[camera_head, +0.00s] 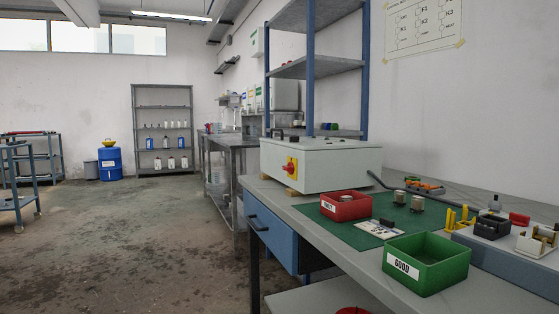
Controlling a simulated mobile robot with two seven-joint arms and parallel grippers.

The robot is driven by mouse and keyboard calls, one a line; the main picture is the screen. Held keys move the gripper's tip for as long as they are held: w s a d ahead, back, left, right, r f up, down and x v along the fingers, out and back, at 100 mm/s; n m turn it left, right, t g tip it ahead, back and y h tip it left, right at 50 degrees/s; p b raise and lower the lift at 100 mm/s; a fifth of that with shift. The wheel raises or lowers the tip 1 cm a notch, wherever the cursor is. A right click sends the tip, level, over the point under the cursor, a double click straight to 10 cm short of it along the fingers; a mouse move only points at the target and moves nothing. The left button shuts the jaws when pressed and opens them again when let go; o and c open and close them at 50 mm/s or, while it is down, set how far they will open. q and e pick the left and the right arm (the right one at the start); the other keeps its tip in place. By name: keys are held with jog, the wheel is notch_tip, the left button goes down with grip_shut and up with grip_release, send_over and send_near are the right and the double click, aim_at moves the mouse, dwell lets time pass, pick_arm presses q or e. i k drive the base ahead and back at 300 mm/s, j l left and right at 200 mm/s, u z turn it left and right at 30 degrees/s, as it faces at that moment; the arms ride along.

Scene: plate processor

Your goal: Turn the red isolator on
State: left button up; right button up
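The red isolator (290,168) is a small red knob on a yellow plate. It sits on the front face of a light grey box (335,160) on the workbench, to the right of the picture's middle. The knob is too small to tell its exact angle. Neither of my grippers shows in the head view.
The workbench (330,240) holds a red bin (345,206), a green bin (426,262) and small parts on a green mat (375,232). A blue drawer (271,232) is under its edge. The floor (130,245) to the left is open. A blue drum (110,163) stands far back.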

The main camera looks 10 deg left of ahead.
aim_at(289, 169)
jog(key=j+z, duration=0.15)
jog(key=z, duration=0.2)
jog(key=i+j+z, duration=0.1)
jog(key=z, duration=0.3)
jog(key=j+z, duration=0.4)
jog(key=j, duration=0.55)
jog(key=j+z, duration=0.1)
jog(key=j, duration=0.85)
